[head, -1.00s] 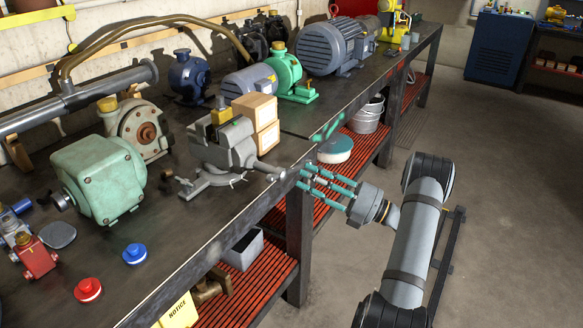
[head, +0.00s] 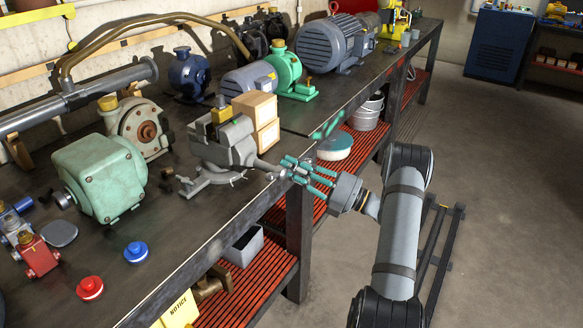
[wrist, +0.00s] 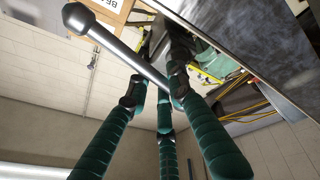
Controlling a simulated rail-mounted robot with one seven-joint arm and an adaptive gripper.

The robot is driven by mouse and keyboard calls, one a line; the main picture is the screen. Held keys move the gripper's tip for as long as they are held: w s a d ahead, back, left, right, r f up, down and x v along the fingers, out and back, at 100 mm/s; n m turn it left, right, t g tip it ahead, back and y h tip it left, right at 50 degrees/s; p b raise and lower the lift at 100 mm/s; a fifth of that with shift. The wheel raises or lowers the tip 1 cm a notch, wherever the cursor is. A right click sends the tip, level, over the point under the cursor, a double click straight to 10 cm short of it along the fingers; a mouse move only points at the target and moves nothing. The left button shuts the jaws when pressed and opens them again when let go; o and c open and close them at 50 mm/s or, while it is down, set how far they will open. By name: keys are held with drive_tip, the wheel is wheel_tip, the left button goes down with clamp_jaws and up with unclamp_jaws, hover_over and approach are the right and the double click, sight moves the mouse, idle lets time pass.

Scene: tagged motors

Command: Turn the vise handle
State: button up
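The grey vise (head: 222,150) stands on the dark workbench near its front edge, with its screw end pointing right toward my gripper. My gripper (head: 290,170) has teal fingers and is at the bench's front edge, at the vise's screw end. In the wrist view the vise handle (wrist: 120,48) is a shiny metal bar with a ball end at upper left. It runs diagonally in front of the fingers (wrist: 160,90). The fingers are spread apart, with the bar's lower end close to or between their tips. I cannot tell whether they touch it.
Cardboard boxes (head: 258,118) stand just behind the vise. A green motor (head: 100,178) is to its left, and red (head: 90,288) and blue (head: 136,252) knobs lie in front. Below the bench is a red slatted shelf (head: 240,290). The floor to the right is open.

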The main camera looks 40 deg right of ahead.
clamp_jaws()
idle(0.4)
drive_tip(key=shift+r, duration=0.1)
wheel_tip(320, 180, up, 2)
drive_tip(key=n+g+p, duration=0.1)
drive_tip(key=n, duration=0.1)
drive_tip(key=n+y+p, duration=0.1)
drive_tip(key=n, duration=0.2)
drive_tip(key=shift+g+p, duration=0.3)
drive_tip(key=shift+g, duration=0.1)
drive_tip(key=shift+s+a+r+n+g+p, duration=0.1)
drive_tip(key=shift+r+n+g+p, duration=0.2)
drive_tip(key=shift+n, duration=0.45)
drive_tip(key=shift+w+a+r+n+g+p, duration=0.15)
drive_tip(key=shift+r+n+p, duration=0.1)
drive_tip(key=shift+n, duration=0.55)
drive_tip(key=shift+s+d+r+n+g+p, duration=0.1)
drive_tip(key=shift+s+r+n+g+p, duration=0.15)
drive_tip(key=shift+n, duration=0.5)
drive_tip(key=shift+w, duration=0.15)
drive_tip(key=shift+o, duration=1.3)
unclamp_jaws()
drive_tip(key=shift+w+a+f, duration=0.1)
drive_tip(key=shift+o, duration=1)
